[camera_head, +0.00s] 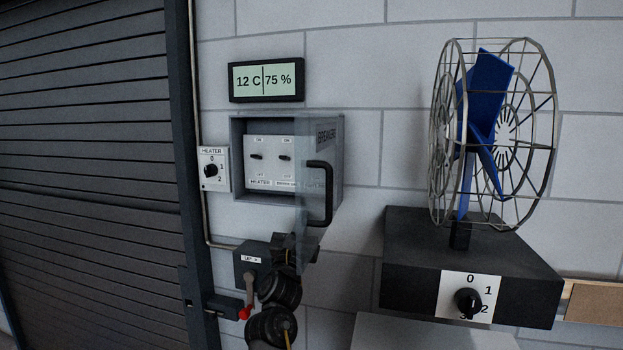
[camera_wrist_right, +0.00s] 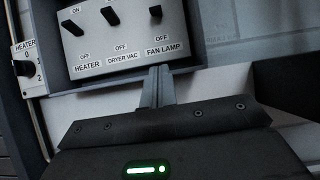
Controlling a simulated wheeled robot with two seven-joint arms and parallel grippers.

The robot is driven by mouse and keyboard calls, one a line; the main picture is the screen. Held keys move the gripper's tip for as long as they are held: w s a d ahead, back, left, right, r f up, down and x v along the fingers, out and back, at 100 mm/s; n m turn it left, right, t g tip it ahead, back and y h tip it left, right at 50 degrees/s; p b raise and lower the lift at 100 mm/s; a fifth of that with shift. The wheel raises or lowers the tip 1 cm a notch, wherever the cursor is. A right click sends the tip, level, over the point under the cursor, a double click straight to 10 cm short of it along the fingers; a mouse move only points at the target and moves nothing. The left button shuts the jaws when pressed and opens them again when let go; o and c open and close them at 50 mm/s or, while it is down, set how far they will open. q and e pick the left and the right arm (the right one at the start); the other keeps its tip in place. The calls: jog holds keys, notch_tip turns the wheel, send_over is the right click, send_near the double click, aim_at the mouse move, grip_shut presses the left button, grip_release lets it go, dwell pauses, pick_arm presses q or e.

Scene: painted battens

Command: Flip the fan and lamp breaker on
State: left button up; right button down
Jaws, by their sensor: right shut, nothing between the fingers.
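The grey breaker box (camera_head: 237,170) hangs on the wall with its clear door (camera_head: 313,232) swung open. In the wrist view its panel (camera_wrist_right: 125,52) carries three black levers. The fan lamp lever (camera_wrist_right: 155,13) is the rightmost, above the FAN LAMP label; I cannot tell its position surely. In the head view the door obscures that side of the panel. My right gripper (camera_head: 297,240) is below the box, partly behind the door. In the wrist view its fingers (camera_wrist_right: 159,75) are shut and empty, just below the FAN LAMP label. My left gripper is out of view.
The door's black handle (camera_head: 328,195) sticks out right of the panel. A heater knob (camera_head: 211,170) is left of the box, and a small grey box with a red-tipped lever (camera_head: 245,312) is below. A caged blue fan (camera_head: 484,110) stands on a black base (camera_head: 410,255) at right.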

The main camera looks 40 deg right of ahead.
jog(key=shift+d+r, duration=0.1)
jog(key=p+x, duration=0.3)
jog(key=x, duration=0.2)
jog(key=p+x, duration=0.3)
jog(key=x, duration=0.2)
jog(key=shift+d+r+p, duration=0.1)
jog(key=shift+r+p, duration=0.25)
jog(key=shift+r, duration=0.25)
jog(key=shift+s+a+r+p, duration=0.1)
jog(key=shift+a+r+p, duration=0.1)
jog(key=shift+r+p, duration=0.25)
jog(key=shift+s+a+r+p, duration=0.15)
jog(key=shift+r+p, duration=0.25)
jog(key=shift+s+a+r+p, duration=0.15)
jog(key=shift+a+r+p, duration=0.15)
jog(key=shift+r+p, duration=0.15)
jog(key=shift+d, duration=0.1)
